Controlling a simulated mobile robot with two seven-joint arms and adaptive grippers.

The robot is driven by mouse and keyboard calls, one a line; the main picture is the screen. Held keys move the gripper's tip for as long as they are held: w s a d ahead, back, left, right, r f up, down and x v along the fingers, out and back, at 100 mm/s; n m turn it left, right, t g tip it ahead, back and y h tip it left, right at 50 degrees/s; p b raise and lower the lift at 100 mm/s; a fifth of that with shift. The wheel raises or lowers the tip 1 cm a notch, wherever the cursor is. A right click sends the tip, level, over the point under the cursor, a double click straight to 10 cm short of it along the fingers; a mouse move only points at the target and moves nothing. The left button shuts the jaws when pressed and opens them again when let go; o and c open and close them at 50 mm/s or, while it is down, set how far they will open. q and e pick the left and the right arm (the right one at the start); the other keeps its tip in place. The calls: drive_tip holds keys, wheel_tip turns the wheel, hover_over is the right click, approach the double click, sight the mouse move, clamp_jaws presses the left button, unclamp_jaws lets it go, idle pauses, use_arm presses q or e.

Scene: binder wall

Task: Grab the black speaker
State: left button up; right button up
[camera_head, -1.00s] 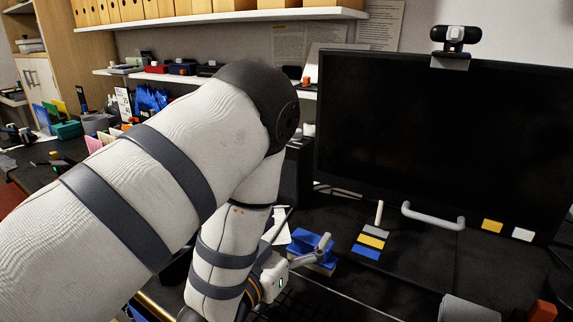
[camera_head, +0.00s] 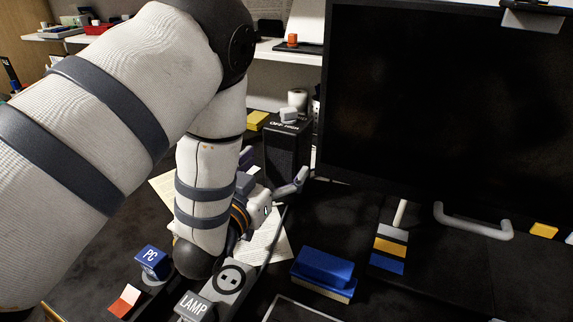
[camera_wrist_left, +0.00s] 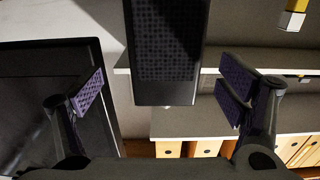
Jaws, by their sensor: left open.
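The black speaker (camera_head: 288,148) stands upright on the dark desk, left of the monitor, with a small grey-white object on top. My left gripper (camera_head: 274,172) is in front of the speaker's lower part, partly hidden by its own arm. In the left wrist view, which looks upside down, the speaker (camera_wrist_left: 167,50) hangs in from the top between the spread fingers of my left gripper (camera_wrist_left: 163,92). The fingers are open with nothing held; contact with the speaker cannot be told. My right gripper is not in view.
The large monitor (camera_head: 420,95) stands close to the right. White paper (camera_head: 270,240) lies under my arm. A shelf (camera_head: 283,52) runs behind.

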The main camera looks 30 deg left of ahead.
use_arm(q)
drive_tip(key=w, duration=0.5)
drive_tip(key=w+a, duration=0.1)
drive_tip(key=w, duration=0.2)
drive_tip(key=shift+r, duration=0.3)
drive_tip(key=c, duration=2)
drive_tip(key=shift+r, duration=0.2)
